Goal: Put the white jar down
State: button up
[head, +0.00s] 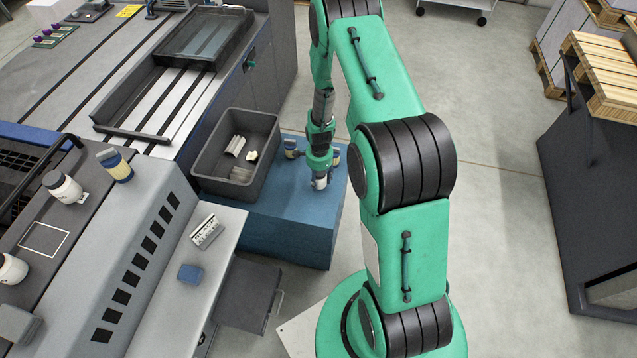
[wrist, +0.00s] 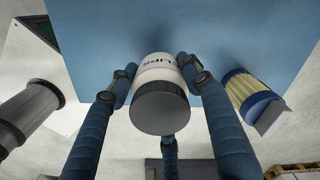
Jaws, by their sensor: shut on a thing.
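The white jar (wrist: 157,68) has a dark grey lid and dark lettering on its label. It sits between the fingers of my gripper (wrist: 160,85), which is shut on it. In the head view my gripper (head: 320,170) is over the blue block's top (head: 290,208), and a small part of the white jar (head: 320,184) shows at the fingertips. The lid faces the wrist camera and the body points to the blue top. I cannot tell whether the jar's base touches that top.
A yellow-and-blue container (wrist: 252,92) is right of the jar in the wrist view. A grey bin (head: 205,172) with pale pieces stands left of my gripper. Other jars (head: 62,187) stand on the machine at left. The blue top's front part is clear.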

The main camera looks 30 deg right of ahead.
aim_at(319, 182)
jog(key=shift+w+d, duration=0.2)
jog(key=shift+w, duration=0.4)
jog(key=shift+f, duration=0.1)
jog(key=shift+f+b, duration=0.4)
jog(key=shift+f, duration=1.3)
jog(key=shift+f, duration=0.15)
jog(key=o, duration=1.3)
jog(key=shift+c, duration=0.2)
notch_tip(319, 182, up, 12)
jog(key=shift+r+p, duration=0.15)
jog(key=shift+p, duration=0.85)
